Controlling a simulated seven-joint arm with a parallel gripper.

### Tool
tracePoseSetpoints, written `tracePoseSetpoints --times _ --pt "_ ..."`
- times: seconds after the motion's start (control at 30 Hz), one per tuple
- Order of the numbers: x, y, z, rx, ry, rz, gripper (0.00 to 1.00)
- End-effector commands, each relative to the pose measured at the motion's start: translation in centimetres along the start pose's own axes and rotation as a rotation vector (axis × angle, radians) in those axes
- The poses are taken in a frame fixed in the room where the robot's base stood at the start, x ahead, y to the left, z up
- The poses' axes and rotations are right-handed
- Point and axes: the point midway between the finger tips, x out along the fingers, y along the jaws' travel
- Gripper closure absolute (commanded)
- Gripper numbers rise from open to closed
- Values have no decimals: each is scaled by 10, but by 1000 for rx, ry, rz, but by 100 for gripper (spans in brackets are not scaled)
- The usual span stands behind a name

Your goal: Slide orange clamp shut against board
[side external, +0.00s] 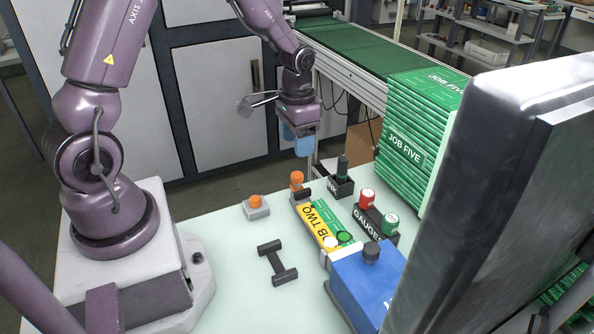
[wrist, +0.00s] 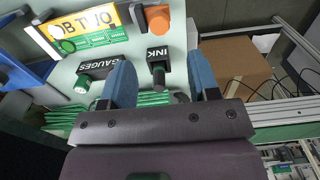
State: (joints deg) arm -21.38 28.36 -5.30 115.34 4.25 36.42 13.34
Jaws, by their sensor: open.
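The orange clamp (side external: 297,180) has an orange knob and a dark jaw and stands at the far end of the JOB TWO board (side external: 322,228). In the wrist view the clamp's orange knob (wrist: 158,18) is at the top, with its dark jaw beside the board's end. I cannot tell whether the jaw touches the board. The board is yellow and green and lies flat; it also shows in the wrist view (wrist: 88,32). My gripper (side external: 297,148) is open and empty, its blue fingers above and behind the clamp. Its two fingers show apart in the wrist view (wrist: 161,66).
An INK holder (side external: 341,186) and a GAUGES holder (side external: 376,221) stand right of the board. A tall stack of green boards (side external: 415,140) is behind them.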

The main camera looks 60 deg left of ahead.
Motion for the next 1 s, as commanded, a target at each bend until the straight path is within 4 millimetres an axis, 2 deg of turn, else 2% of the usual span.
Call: tracePoseSetpoints --times 0.03,0.2,0.4,0.57,0.83,0.87,1.0 --pt "13 1 2 1 -7 2 45" --pt "48 1 1 -1 -6 2 45" --pt "76 0 1 -1 -4 0 45" --pt "85 0 1 -1 -2 0 45" --pt "86 0 0 -2 0 -1 45" --pt "86 0 0 -2 0 0 49" --pt "85 0 1 -2 0 0 81"
